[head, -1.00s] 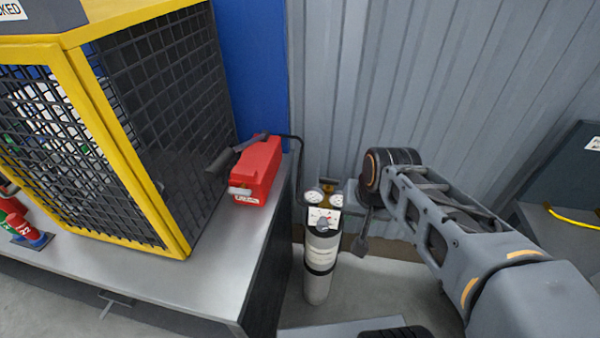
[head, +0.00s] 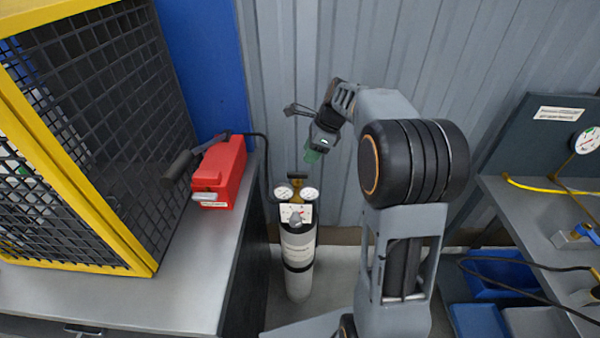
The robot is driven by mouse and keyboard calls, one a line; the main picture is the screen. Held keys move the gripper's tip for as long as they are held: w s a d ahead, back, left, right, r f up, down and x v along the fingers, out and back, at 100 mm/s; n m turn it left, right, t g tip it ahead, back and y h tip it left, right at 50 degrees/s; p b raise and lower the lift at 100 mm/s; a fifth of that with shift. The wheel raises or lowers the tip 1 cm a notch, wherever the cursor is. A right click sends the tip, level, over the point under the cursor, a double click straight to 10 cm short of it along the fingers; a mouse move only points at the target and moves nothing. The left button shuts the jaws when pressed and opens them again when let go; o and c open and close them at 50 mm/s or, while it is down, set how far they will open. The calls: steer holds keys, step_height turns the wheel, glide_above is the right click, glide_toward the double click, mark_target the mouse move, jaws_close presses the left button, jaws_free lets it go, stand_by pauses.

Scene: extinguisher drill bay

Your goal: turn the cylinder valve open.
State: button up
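The pale grey cylinder (head: 299,277) stands upright on the floor between the left bench and the wall. Two round white gauges, a left one (head: 283,192) and a right one (head: 309,194), sit at its top. Between and behind them is a brass-coloured valve part (head: 297,179), partly hidden. A grey knob (head: 295,217) is on the white panel below the gauges. My gripper (head: 313,157) appears above and slightly right of the brass part, pointing down, with a green piece at its tip. It looks apart from the cylinder. Its finger opening is too small to make out.
A red box (head: 220,172) with a dark handle and hose sits on the left bench (head: 190,297), beside a yellow-framed mesh cage (head: 75,265). A right bench (head: 525,210) has a gauge, cables and blue bins (head: 500,270) below. The corrugated wall is close behind.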

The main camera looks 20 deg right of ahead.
mark_target(299, 173)
steer(key=x, duration=0.8)
steer(key=shift+f, duration=0.35)
steer(key=shift+c, duration=0.2)
jaws_close()
